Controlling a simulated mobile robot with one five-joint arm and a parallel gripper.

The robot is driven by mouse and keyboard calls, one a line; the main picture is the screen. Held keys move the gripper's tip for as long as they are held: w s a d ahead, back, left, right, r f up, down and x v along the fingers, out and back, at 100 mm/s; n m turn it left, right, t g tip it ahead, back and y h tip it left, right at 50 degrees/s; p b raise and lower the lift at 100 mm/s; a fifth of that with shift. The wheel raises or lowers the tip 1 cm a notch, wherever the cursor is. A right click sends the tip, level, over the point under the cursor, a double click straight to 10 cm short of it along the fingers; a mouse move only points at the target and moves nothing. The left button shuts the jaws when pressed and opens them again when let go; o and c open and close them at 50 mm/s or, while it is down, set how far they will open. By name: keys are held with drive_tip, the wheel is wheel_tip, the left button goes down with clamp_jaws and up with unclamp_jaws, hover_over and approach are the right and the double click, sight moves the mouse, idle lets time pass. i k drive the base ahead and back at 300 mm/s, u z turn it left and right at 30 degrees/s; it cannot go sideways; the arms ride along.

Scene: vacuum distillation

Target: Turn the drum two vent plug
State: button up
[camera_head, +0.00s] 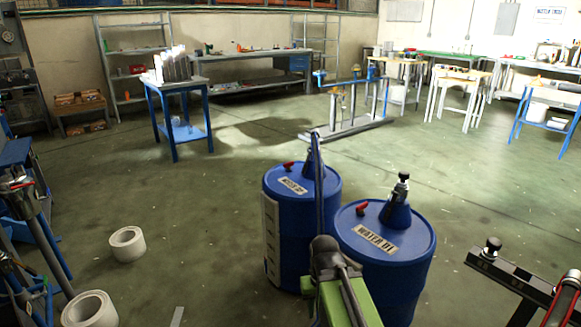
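Two blue drums stand side by side in front of me. The right drum (385,275) has a label (376,240) that seems to read "WATER 01". The left drum (290,235) stands slightly farther back, and its label (293,186) is too small to read surely. A red plug (288,164) sits on the left drum's lid, left of a blue cone fitting. Another red plug (361,209) sits on the right drum's lid. My green arm comes up from the bottom, and a thin link rises across the left drum. My gripper (315,136) seems to be at its top; its fingers cannot be made out.
The right drum's cone fitting (397,210) carries a black knob. White rolls (127,244) lie on the floor at left. A dark beam (515,275) juts in at lower right. A blue-legged table (178,95) stands behind, left. Floor around the drums is mostly clear.

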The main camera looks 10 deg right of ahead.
sight(288, 165)
drive_tip(key=u, duration=1.15)
drive_tip(key=i, duration=2.15)
drive_tip(key=u, duration=0.1)
drive_tip(key=k, duration=0.1)
drive_tip(key=z, duration=2.1)
